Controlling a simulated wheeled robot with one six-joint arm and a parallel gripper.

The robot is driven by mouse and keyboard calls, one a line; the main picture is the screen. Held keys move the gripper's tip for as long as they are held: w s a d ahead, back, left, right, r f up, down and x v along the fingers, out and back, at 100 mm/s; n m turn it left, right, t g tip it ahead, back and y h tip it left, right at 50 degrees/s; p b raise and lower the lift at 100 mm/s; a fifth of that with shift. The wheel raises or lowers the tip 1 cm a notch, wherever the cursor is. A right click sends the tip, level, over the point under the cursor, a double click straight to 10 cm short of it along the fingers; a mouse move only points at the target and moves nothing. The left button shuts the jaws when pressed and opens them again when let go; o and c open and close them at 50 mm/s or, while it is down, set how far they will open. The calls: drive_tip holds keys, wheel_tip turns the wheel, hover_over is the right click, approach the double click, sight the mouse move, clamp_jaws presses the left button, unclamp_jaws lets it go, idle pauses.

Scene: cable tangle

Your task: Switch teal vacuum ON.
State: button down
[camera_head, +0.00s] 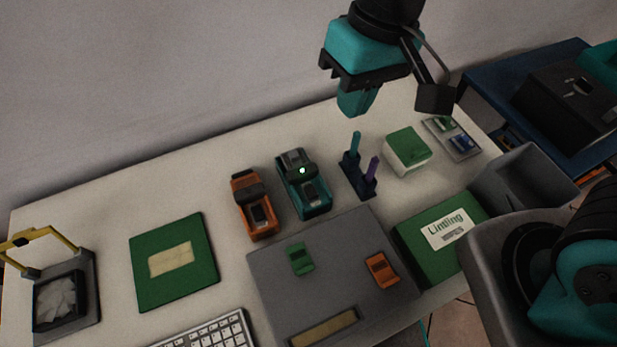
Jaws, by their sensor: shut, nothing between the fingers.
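A teal and dark device (309,198), which looks like the teal vacuum, lies at the middle of the white table. A small bright green-white light (302,171) glows on its top. I cannot make out the position of any switch on it. A similar orange and dark device (242,190) lies just left of it. My gripper (352,110) hangs above the back of the table, up and to the right of the teal device and apart from it. Its teal fingers are shut and hold nothing.
A dark holder (358,180) with upright teal and purple sticks stands right of the teal device. A green-topped white box (406,150) is farther right. A grey mat (285,305) with green and orange pieces lies in front. A green box (415,237) and grey bin (525,180) stand right.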

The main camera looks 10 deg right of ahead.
drive_tip(key=m+h+b, duration=0.1)
drive_tip(key=h+b, duration=0.1)
approach(309, 188)
wheel_tip(309, 188, down, 8)
drive_tip(key=shift+r+p, duration=0.2)
drive_tip(key=shift+p, duration=0.65)
drive_tip(key=shift+s, duration=0.1)
